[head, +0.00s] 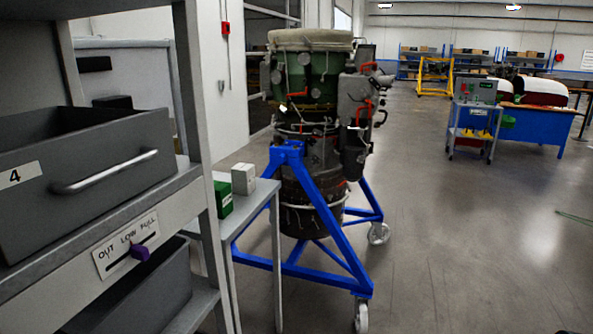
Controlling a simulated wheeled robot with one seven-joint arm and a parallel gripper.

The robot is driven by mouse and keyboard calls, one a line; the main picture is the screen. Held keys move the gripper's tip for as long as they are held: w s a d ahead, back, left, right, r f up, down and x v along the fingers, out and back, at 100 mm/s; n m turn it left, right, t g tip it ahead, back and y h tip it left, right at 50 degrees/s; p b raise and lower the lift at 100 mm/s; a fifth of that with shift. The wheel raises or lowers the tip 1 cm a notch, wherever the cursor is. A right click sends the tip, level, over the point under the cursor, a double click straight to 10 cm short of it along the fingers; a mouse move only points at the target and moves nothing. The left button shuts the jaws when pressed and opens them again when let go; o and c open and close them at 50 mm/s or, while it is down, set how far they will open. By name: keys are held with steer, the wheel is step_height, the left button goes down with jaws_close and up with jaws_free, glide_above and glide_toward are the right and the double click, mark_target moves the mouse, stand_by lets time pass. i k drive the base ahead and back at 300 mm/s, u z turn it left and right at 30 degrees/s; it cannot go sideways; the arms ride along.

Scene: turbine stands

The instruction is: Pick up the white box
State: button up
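The white box (243,178) is a small pale carton. It stands upright on a narrow grey side table (254,199) left of the middle in the head view. A green box (223,198) with a pale label stands just in front and to the left of it. The shelf upright partly hides the green box and the table's left side. My gripper is not in view.
A grey shelf (188,185) with a drawer (85,160) numbered 4 fills the near left. A turbine (310,130) on a blue wheeled stand (318,205) is close behind the table. Open floor (470,240) lies to the right.

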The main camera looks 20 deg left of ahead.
mark_target(243, 175)
steer(key=u, duration=0.15)
steer(key=i, duration=1.5)
steer(key=u, duration=0.85)
steer(key=i, duration=1.15)
steer(key=u, duration=1.65)
steer(key=i, duration=0.7)
steer(key=u, duration=0.5)
